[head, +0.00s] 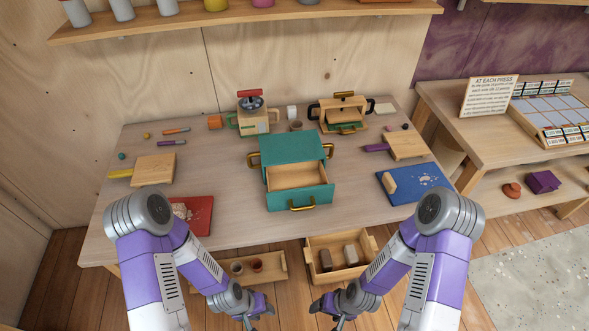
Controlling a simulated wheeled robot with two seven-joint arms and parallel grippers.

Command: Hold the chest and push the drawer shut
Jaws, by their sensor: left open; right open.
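A teal chest (286,148) stands in the middle of the table with brass handles on its left and right sides. Its drawer (300,195) is pulled out toward me; the wooden inside shows and looks empty. A brass pull (302,206) sits on the drawer's teal front. My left gripper (259,318) is open and empty, low in front of the table's near edge. My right gripper (329,317) is open and empty, to the right of the left one. Both are apart from the chest and well below it in the picture.
The table (255,228) is clear just left and right of the drawer. A red mat (197,222) lies at left and a blue mat (421,190) at right. A wooden grinder (253,120) and a small wooden press (342,115) stand behind. Two wooden bins (337,276) sit below the front edge.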

